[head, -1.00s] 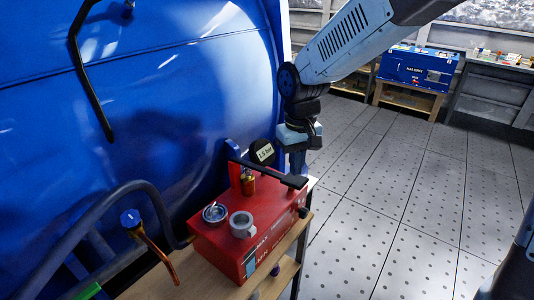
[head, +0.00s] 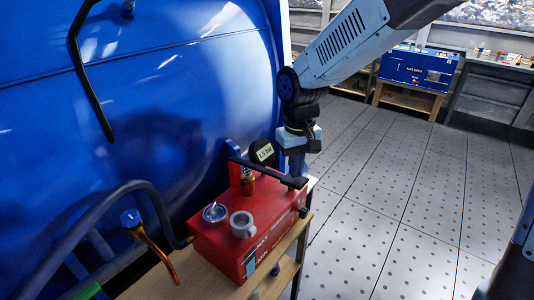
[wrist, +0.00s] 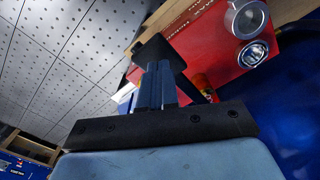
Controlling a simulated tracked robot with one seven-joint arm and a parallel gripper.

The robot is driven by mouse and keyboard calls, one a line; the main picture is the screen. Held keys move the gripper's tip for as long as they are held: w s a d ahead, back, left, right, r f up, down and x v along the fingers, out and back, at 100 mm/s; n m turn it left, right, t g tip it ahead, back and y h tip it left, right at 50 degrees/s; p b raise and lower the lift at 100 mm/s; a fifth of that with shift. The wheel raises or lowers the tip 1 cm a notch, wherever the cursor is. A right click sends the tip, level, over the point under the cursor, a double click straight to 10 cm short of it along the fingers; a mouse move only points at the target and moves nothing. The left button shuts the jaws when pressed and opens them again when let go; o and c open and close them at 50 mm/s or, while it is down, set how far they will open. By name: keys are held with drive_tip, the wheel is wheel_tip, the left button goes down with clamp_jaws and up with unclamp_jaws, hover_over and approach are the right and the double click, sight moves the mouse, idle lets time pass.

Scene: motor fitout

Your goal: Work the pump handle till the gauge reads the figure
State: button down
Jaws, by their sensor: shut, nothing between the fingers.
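The red pump box (head: 245,240) stands on a wooden bench beside the blue tank. Its black pump handle (head: 262,172) slopes slightly down to the right, ending in a flat black grip, which shows in the wrist view (wrist: 155,48). The round gauge (head: 215,212) sits on top of the box, also in the wrist view (wrist: 252,54); its reading is too small to tell. A black round sign (head: 262,152) behind the handle carries a figure in bar, not clearly legible. My gripper (head: 295,172) is shut and empty, pointing down at the grip; I cannot tell whether they touch.
A blue-capped copper pipe (head: 150,245) and a dark hose (head: 95,225) are at left. The perforated floor (head: 400,200) at right is clear.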

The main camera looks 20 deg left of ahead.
drive_tip(key=shift+f, duration=3.45)
drive_tip(key=shift+r, duration=3.85)
drive_tip(key=shift+f, duration=0.15)
idle(0.5)
